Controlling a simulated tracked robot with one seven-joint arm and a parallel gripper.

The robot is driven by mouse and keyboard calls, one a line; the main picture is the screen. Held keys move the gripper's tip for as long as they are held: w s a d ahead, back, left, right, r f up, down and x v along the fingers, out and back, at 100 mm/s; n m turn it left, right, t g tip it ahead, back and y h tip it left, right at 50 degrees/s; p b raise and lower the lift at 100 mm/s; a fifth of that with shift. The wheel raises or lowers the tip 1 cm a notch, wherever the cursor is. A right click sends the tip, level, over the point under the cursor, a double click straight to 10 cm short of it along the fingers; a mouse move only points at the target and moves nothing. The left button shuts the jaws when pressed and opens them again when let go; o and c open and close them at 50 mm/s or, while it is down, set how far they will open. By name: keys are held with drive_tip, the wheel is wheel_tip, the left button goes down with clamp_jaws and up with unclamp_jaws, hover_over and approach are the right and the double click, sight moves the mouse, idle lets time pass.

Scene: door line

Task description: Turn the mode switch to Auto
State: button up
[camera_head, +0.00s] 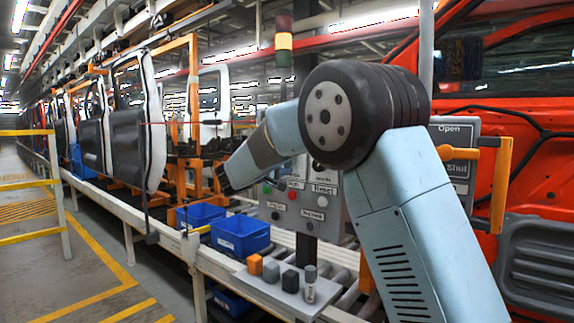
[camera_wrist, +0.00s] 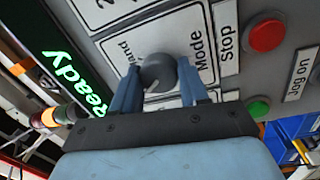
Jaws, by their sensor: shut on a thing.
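The mode switch is a round dark grey knob (camera_wrist: 158,72) on a white plate marked "Mode" on the grey control panel (camera_head: 331,211). In the wrist view the panel appears turned, with "Hand" partly covered beside the knob. My gripper (camera_wrist: 158,88) has its two blue fingers on opposite sides of the knob and is shut on it. The Auto label cannot be made out, and which position the knob points to is unclear. In the head view my arm covers part of the panel, and the knob is hidden.
A red Stop button (camera_wrist: 267,35) and a green button (camera_wrist: 258,108) sit close by the knob. A green "Ready" sign (camera_wrist: 75,82) is lit. Blue bins (camera_head: 240,235) and small blocks stand below the panel. An orange-handled Open/Shut box (camera_head: 455,130) stands at the right.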

drive_tip(key=shift+a+f+n, duration=0.1)
drive_tip(key=shift+n, duration=0.7)
drive_tip(key=o, duration=0.8)
drive_tip(key=shift+o, duration=1.3)
drive_tip(key=v, duration=1.3)
drive_tip(key=shift+s+a, duration=0.15)
drive_tip(key=shift+s, duration=0.1)
